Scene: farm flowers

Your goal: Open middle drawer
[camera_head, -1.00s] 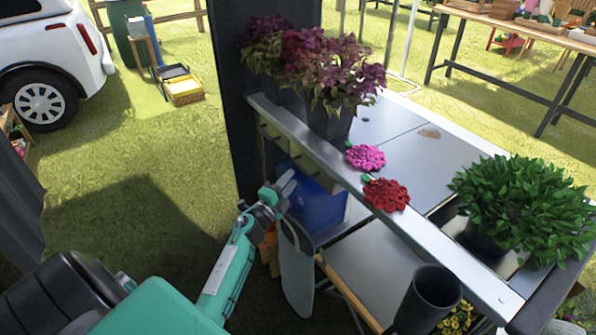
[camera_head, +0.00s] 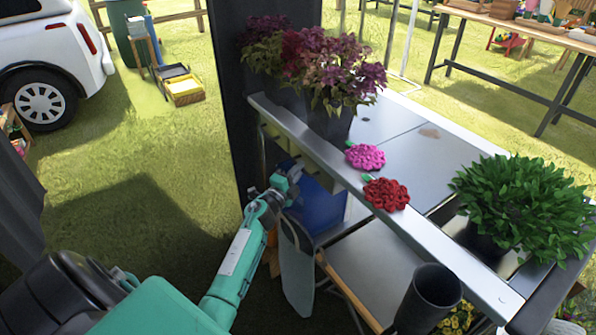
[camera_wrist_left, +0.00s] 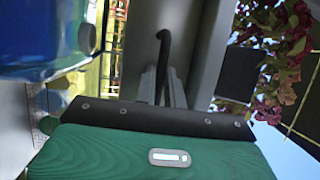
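A row of pale drawer fronts (camera_head: 318,158) runs under the front edge of the metal-topped table (camera_head: 440,240). My left gripper (camera_head: 287,178) is at this row, below the table edge, and hides part of the fronts. In the left wrist view, a dark curved handle (camera_wrist_left: 163,42) stands out from a grey drawer front (camera_wrist_left: 195,35). The handle's lower end lies between my left gripper's fingers (camera_wrist_left: 162,84). Whether the fingers press on it cannot be told. No drawer visibly sticks out. My right gripper is not in view.
Potted purple plants (camera_head: 330,75), a pink flower (camera_head: 365,157), a red flower (camera_head: 386,194) and a green plant (camera_head: 520,205) are on the table. A blue container (camera_head: 322,208) stands below the drawers. A dark post (camera_head: 232,90) rises beside the table's left end.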

